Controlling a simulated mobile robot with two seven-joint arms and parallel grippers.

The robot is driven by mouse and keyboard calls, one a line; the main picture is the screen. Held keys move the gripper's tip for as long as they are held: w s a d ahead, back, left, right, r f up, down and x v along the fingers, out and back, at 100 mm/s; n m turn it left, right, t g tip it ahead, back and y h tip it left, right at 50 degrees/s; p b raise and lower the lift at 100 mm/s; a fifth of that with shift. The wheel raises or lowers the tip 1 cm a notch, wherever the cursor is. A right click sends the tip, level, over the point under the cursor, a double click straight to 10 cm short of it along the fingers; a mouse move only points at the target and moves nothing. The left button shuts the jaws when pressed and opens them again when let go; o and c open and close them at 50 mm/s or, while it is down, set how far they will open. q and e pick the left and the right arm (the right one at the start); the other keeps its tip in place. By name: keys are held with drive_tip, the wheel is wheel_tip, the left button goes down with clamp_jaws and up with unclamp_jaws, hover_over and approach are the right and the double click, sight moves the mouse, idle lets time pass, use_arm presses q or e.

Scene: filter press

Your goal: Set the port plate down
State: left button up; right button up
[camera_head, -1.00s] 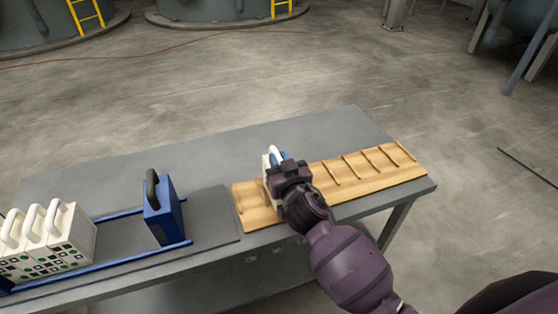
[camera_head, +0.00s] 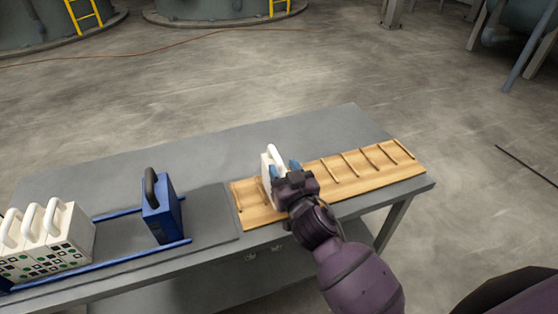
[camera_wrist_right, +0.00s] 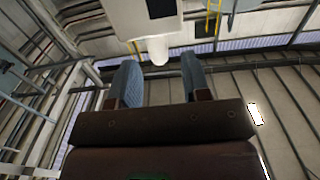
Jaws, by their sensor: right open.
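A white port plate with a white loop handle (camera_head: 268,161) stands upright in the left part of the slotted wooden rack (camera_head: 345,178). My right gripper (camera_head: 284,170) is open just right of and in front of the plate, with its blue fingertips apart. It partly hides the plate's lower part. In the right wrist view the two blue fingers (camera_wrist_right: 160,82) are spread with nothing between them. A white body with a rounded white end (camera_wrist_right: 154,48) shows beyond the fingertips. My left gripper is not in view.
Several white plates with handles (camera_head: 50,245) stand on blue rails (camera_head: 130,254) at the left. A blue end block with a black handle (camera_head: 160,208) stands on the rails. Rack slots at the right are empty. The back of the grey table (camera_head: 130,170) is clear.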

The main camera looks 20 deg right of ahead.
drive_tip(key=s, duration=0.7)
drive_tip(key=shift+s, duration=0.35)
drive_tip(key=s+d+f+g, duration=0.3)
drive_tip(key=s+d+f, duration=0.2)
drive_tip(key=f, duration=0.5)
drive_tip(key=s+d+f+g, duration=0.3)
drive_tip(key=s+d+f, duration=0.2)
drive_tip(key=s+f, duration=0.5)
drive_tip(key=shift+s+d+n+g+h, duration=0.2)
drive_tip(key=shift+d+n+g+h, duration=0.1)
drive_tip(key=shift+g+h, duration=0.1)
